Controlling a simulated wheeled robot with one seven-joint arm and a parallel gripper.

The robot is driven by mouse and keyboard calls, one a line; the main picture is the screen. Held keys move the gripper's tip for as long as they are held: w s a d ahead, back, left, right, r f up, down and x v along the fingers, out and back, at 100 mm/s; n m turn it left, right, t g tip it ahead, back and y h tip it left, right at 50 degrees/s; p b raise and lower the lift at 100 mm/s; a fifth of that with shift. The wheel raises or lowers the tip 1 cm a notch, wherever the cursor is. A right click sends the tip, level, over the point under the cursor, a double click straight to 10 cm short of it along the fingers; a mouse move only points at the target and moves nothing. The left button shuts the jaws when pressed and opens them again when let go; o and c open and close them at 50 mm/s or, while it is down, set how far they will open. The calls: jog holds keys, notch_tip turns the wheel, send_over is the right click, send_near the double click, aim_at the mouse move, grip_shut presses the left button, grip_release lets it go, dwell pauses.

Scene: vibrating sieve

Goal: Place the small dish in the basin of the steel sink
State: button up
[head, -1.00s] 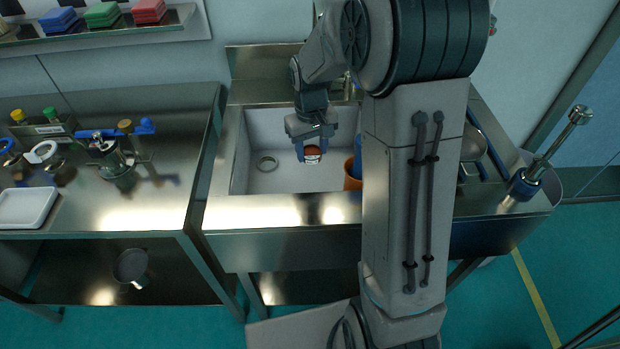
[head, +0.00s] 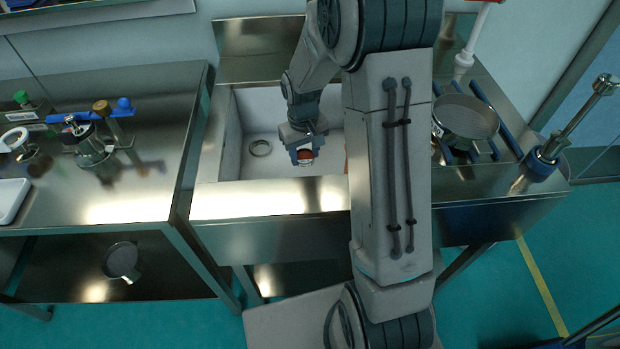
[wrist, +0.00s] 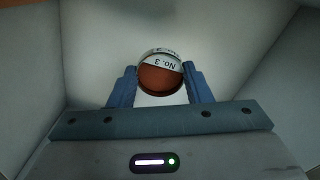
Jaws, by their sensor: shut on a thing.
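The small dish (head: 305,155) is a short round vessel with reddish-brown contents and a white "No. 3" label. In the wrist view the dish (wrist: 160,78) sits between the two blue fingers of my gripper (wrist: 160,84). My gripper (head: 304,158) is shut on it and points down inside the basin outline of the steel sink (head: 270,195). The pale basin floor shows beyond the dish in the wrist view. I cannot tell whether the dish touches the floor. The right part of the basin is hidden behind my arm.
An orange object (head: 346,150) shows partly beside my arm. A sieve pan (head: 465,117) stands on the right counter. A bench with a metal apparatus (head: 92,150) is at left.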

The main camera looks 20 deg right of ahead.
jog(key=shift+f, duration=4.8)
jog(key=o, duration=1.1)
jog(key=shift+r, duration=0.15)
notch_tip(320, 180, up, 11)
jog(key=shift+a+f, duration=0.1)
jog(key=shift+s+r, duration=0.1)
jog(key=shift+r, duration=0.65)
jog(key=s+r+t, duration=0.1)
jog(key=s+r, duration=0.3)
jog(key=s, duration=0.2)
jog(key=s+r+m, duration=0.1)
jog(key=s+r, duration=0.4)
jog(key=s, duration=0.2)
jog(key=s+r+m+t, duration=0.1)
jog(key=s+r, duration=0.3)
jog(key=s, duration=0.3)
jog(key=shift+r+t, duration=0.3)
jog(key=shift+r, duration=0.05)
